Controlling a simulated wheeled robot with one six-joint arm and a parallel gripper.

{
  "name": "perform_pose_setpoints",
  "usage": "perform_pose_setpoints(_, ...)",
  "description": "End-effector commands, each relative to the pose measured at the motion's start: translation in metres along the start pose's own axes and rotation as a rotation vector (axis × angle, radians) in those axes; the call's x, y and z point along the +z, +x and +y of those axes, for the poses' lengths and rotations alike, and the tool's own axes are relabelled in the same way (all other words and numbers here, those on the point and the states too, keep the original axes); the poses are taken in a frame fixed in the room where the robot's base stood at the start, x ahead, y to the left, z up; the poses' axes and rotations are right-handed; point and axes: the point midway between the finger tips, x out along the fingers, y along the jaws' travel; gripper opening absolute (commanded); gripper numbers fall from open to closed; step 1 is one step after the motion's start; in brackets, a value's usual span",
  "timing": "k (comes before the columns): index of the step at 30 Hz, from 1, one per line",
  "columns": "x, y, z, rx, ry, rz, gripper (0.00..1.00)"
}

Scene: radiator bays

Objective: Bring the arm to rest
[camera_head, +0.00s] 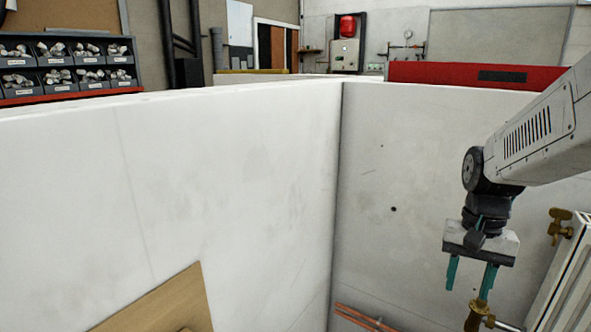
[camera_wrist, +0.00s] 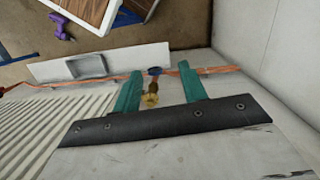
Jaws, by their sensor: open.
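My gripper (camera_head: 469,277) hangs below my arm at the right of the head view, with its two teal fingers pointing down. The fingers are apart and nothing is held between them. In the wrist view my gripper (camera_wrist: 160,76) is also open. A brass valve with a wooden-coloured handle (camera_head: 476,314) stands just below the fingers in the head view. A brass fitting (camera_wrist: 151,96) shows in the gap between the fingers in the wrist view; I cannot tell how far beyond them it is.
A white radiator (camera_head: 572,278) with a brass valve (camera_head: 560,222) stands close at the right. White bay walls (camera_head: 200,190) enclose the space. Copper pipes (camera_head: 362,319) run low along the wall. A purple tool (camera_wrist: 62,27) lies on the floor. Parts bins (camera_head: 65,65) stand behind the wall.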

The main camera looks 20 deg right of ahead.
Motion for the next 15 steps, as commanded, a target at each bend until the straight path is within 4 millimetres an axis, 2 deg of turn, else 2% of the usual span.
perform_pose_setpoints(1,0.022,-0.008,-0.012,0.003,-0.107,0.018,0.42)
perform_pose_setpoints(3,0.052,-0.016,-0.024,0.009,-0.25,0.038,0.42)
perform_pose_setpoints(9,0.124,-0.029,-0.044,0.011,-0.584,0.122,0.42)
perform_pose_setpoints(12,0.147,-0.034,-0.05,-0.001,-0.675,0.175,0.42)
perform_pose_setpoints(15,0.16,-0.04,-0.055,-0.016,-0.738,0.22,0.42)
